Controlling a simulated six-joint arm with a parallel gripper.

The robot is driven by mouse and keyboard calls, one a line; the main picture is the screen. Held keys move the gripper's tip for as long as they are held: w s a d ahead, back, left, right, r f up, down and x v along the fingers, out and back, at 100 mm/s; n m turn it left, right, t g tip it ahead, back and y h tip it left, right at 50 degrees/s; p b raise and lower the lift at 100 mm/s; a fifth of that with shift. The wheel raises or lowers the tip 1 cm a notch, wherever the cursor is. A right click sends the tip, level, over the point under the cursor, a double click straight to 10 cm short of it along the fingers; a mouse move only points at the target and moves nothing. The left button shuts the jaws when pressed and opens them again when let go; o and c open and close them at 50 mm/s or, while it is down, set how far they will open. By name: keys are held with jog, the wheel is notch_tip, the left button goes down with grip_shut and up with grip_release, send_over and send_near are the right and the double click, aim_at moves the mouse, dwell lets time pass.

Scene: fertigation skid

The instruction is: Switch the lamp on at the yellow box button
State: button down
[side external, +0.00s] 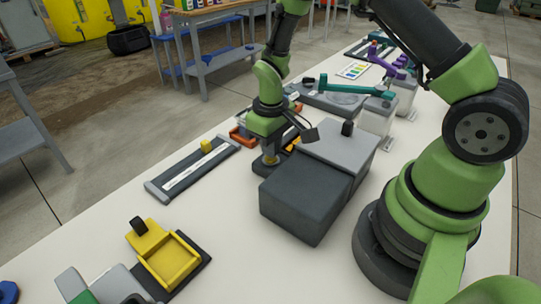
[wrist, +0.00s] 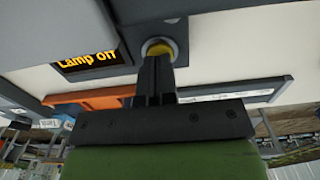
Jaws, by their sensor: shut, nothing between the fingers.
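My gripper (side external: 269,149) points down over a low dark box (side external: 262,168) beside the large grey block. In the wrist view, my gripper (wrist: 157,68) is shut, with its fingertips at a round yellow button (wrist: 158,46) in a pale ring. The fingers cover part of the button; I cannot tell whether they touch it. The button sits on a grey housing (wrist: 112,20). A display (wrist: 88,60) next to it reads "Lamp off" in orange letters. In the side view the fingers and my wrist largely hide the button.
A grey block with a lid (side external: 325,180) stands close to the right of my gripper. An orange frame (side external: 240,137) and a slider rail (side external: 195,168) with a yellow knob lie to the left. A yellow open-topped box (side external: 168,262) is in front. Bare white table lies between.

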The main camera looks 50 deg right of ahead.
jog(key=shift+f, duration=0.5)
dwell(0.4)
jog(key=shift+r, duration=3.5)
jog(key=shift+r, duration=0.1)
jog(key=s+a+r+m+t, duration=0.1)
jog(key=s+r+t, duration=0.15)
jog(key=r, duration=0.55)
jog(key=s+a+r+m+t, duration=0.1)
jog(key=s+a+r, duration=0.1)
jog(key=s+r, duration=0.35)
jog(key=s+a+r+m+t+y, duration=0.2)
jog(key=s+r+t, duration=0.1)
jog(key=s+r, duration=0.4)
jog(key=shift+s+t, duration=0.35)
jog(key=shift+s, duration=0.4)
